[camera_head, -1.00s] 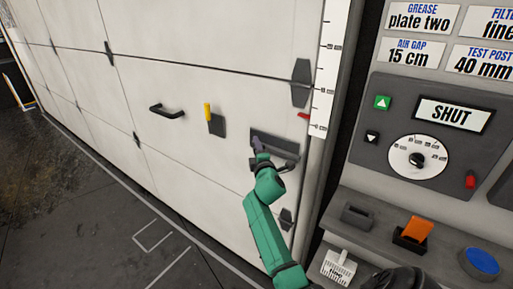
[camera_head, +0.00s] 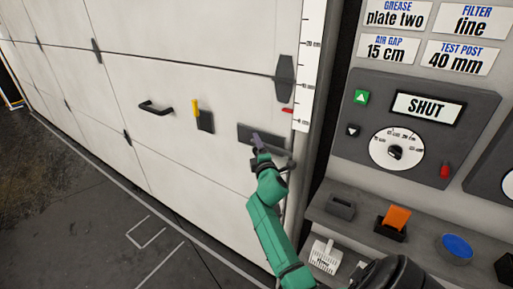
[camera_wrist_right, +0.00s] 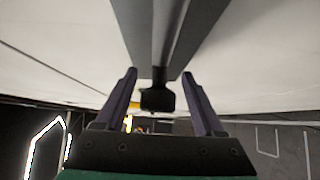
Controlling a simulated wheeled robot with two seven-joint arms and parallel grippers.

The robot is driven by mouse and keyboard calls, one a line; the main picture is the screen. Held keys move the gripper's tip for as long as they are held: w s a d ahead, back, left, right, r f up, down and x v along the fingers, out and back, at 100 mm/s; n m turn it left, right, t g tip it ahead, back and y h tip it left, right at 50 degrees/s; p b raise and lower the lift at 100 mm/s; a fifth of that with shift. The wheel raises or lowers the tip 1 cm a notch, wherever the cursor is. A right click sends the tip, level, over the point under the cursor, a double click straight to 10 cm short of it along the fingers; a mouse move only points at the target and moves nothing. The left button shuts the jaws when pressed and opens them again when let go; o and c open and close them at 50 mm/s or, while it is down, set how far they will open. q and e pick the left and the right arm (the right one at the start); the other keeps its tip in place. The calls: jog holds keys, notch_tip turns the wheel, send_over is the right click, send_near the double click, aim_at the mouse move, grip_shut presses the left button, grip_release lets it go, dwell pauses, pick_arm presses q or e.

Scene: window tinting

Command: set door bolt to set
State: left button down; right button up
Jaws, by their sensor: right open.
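A dark grey plate (camera_head: 243,131), which looks like the bolt's mount, is fixed to the white door (camera_head: 165,70) near its right edge. My right gripper (camera_head: 257,141) is in front of this plate and covers part of it. In the right wrist view, my gripper's two fingers (camera_wrist_right: 160,95) stand apart, open. A black block (camera_wrist_right: 158,100), perhaps the bolt's knob, shows between them under a grey bar (camera_wrist_right: 160,35). I cannot tell whether the fingers touch it. The bolt's position cannot be read. My left gripper is not in view.
A yellow lever (camera_head: 195,109) and a black handle (camera_head: 155,108) stick out from the door left of the plate. Right of the door are a control panel (camera_head: 350,140) reading SHUT and a shelf (camera_head: 335,228) with small items. The floor in front is clear.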

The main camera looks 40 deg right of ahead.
jog(key=b+v, duration=0.1)
jog(key=v, duration=1.3)
jog(key=shift+s+a, duration=0.15)
jog(key=shift+s, duration=0.1)
